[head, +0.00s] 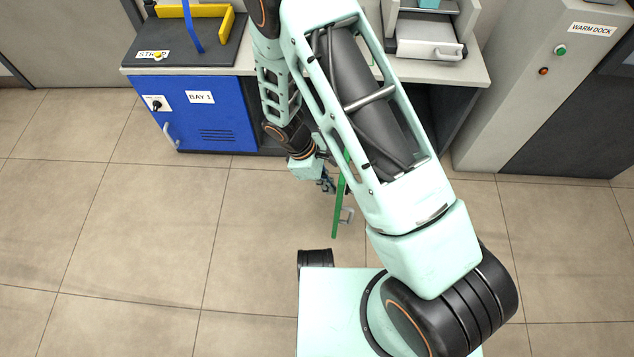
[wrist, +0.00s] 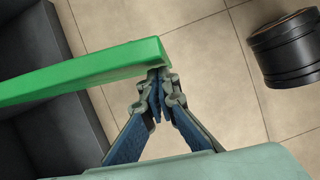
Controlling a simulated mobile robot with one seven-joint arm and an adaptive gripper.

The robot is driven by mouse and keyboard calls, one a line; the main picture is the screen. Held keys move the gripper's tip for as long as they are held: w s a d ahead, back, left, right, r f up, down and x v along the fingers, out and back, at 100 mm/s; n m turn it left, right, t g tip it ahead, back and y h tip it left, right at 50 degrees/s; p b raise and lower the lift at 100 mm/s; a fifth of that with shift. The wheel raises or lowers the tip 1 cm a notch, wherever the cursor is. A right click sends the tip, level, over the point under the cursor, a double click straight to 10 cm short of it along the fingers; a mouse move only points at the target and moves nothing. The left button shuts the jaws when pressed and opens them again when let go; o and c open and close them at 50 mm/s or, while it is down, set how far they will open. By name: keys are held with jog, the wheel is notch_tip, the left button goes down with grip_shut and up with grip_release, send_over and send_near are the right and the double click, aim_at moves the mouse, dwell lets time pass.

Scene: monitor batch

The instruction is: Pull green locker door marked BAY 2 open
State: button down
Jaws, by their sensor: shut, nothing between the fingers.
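The green locker door (head: 340,200) stands swung out from the bench front, seen nearly edge-on in the head view. A grey handle (head: 347,215) sticks out on its right side near the free end. My arm hides its hinge side, and the BAY 2 mark does not show. My gripper (head: 328,185) is on the left side of the door, away from the handle. In the wrist view the door (wrist: 85,72) comes in from the left, and my gripper (wrist: 158,85) is shut and empty at its free end. I cannot tell whether the fingertips touch it.
A blue locker door marked BAY 1 (head: 210,115) is closed at the left of the bench (head: 300,85). A grey WARM DOCK cabinet (head: 540,85) stands at the right. The tiled floor (head: 150,220) in front is clear. My arm covers the middle of the head view.

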jog(key=shift+d, duration=0.35)
jog(key=shift+s+d, duration=0.1)
jog(key=shift+d, duration=0.05)
jog(key=s+d+n+b, duration=0.1)
jog(key=d+n, duration=0.1)
jog(key=d, duration=0.9)
jog(key=shift+t+b, duration=0.4)
jog(key=s+a+r+p, duration=0.1)
jog(key=a+r+p, duration=0.3)
jog(key=a+r, duration=0.3)
jog(key=shift+v, duration=1.25)
jog(key=shift+d, duration=0.1)
